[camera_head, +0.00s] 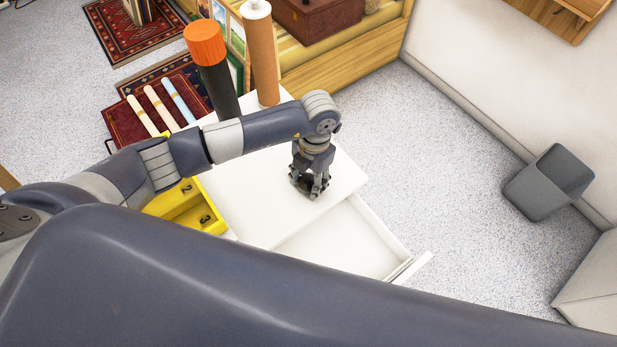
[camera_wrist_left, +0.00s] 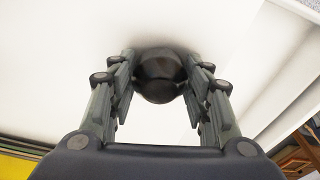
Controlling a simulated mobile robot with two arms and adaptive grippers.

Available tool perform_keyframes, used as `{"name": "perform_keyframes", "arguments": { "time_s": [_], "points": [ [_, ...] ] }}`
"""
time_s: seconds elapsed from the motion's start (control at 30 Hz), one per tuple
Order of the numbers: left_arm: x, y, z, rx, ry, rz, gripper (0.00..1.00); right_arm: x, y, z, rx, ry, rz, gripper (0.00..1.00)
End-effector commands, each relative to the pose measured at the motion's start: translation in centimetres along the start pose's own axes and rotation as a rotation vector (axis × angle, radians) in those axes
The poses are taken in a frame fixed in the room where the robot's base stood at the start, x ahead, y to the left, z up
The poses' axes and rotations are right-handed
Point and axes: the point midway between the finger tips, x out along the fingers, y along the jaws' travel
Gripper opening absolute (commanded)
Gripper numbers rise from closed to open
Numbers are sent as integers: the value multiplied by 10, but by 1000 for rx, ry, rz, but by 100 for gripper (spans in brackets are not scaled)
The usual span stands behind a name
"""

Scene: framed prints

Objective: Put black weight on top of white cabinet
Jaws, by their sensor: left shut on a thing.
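The white cabinet (camera_head: 262,199) stands in the middle of the head view, with a drawer (camera_head: 345,240) pulled out at its front right. My left gripper (camera_head: 309,188) points down over the cabinet top, near its right edge. It is shut on the black weight, a dark rounded piece that shows between the fingers in the left wrist view (camera_wrist_left: 160,78). The weight is at or just above the white top; I cannot tell whether it touches. In the head view the fingers mostly hide it. My right gripper is not in view.
A dark cylinder with an orange cap (camera_head: 207,65) and a brown roll (camera_head: 261,55) stand at the cabinet's back. A yellow numbered tray (camera_head: 205,221) is on the left. A grey bin (camera_head: 548,183) stands by the right wall. The open drawer juts out beside the gripper.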

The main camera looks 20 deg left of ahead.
Motion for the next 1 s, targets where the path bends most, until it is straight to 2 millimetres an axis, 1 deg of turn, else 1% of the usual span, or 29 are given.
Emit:
{"name": "perform_keyframes", "arguments": {
  "time_s": [0.13,0.23,0.27,0.3,0.33,0.67,0.77,0.87,1.0],
  "points": [
    [0,0,0,0,-1,0,15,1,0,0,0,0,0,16],
    [4,0,1,0,-1,0,15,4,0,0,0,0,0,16],
    [3,0,0,0,0,0,49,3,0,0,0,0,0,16],
    [3,0,0,0,0,0,59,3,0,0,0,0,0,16],
    [3,0,0,0,0,0,65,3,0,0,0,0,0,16],
    [2,0,0,0,0,0,65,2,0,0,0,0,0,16],
    [-2,0,0,0,0,0,65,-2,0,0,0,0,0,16],
    [-13,0,1,1,-5,0,65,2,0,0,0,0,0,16],
    [-42,1,2,1,-7,1,65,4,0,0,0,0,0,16]
  ]
}}
